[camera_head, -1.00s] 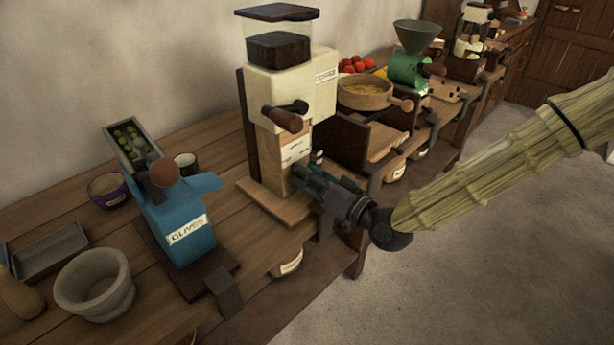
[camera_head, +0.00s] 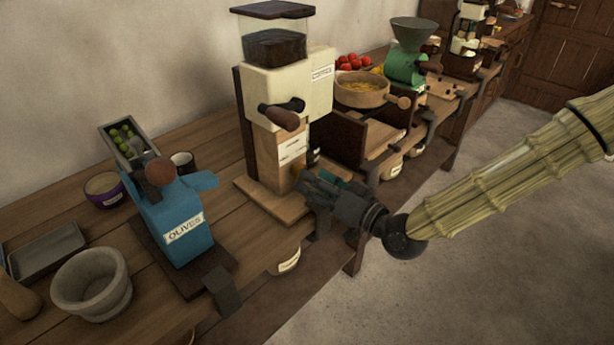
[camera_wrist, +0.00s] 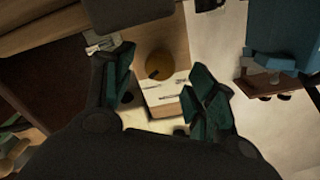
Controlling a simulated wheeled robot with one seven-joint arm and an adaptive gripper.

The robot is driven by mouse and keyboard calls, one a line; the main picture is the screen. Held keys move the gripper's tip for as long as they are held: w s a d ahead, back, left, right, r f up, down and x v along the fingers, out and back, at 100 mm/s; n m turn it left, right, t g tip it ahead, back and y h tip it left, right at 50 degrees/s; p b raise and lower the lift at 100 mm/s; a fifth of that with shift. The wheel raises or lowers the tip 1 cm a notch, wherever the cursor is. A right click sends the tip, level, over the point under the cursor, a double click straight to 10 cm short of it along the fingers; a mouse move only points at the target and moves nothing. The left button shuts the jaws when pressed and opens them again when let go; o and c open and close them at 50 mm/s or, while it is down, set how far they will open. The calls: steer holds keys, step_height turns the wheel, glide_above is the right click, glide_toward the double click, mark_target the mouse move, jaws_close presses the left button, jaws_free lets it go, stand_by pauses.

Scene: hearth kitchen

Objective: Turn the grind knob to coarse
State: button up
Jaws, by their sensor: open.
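The cream coffee grinder (camera_head: 292,95) stands upright on the bench, with a dark hopper on top, a crank with a brown grip and a labelled wooden front. In the wrist view a round tan-brown knob (camera_wrist: 158,65) with a small dark mark sits on the wooden front, above a pale label (camera_wrist: 164,92) too blurred to read. My gripper (camera_head: 318,188) is at the grinder's lower right in the head view. In the wrist view my gripper (camera_wrist: 157,82) is open, its green-tipped fingers on either side of the knob, with no clear contact.
A blue olive press (camera_head: 180,220) stands left of the grinder, with a stone mortar (camera_head: 92,283) further left. A wooden bowl (camera_head: 363,92) and a green mill (camera_head: 406,68) are behind to the right. Open floor (camera_head: 420,290) lies in front of the bench.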

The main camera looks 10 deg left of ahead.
steer(key=v, duration=0.8)
steer(key=shift+d, duration=0.2)
steer(key=shift+s, duration=0.1)
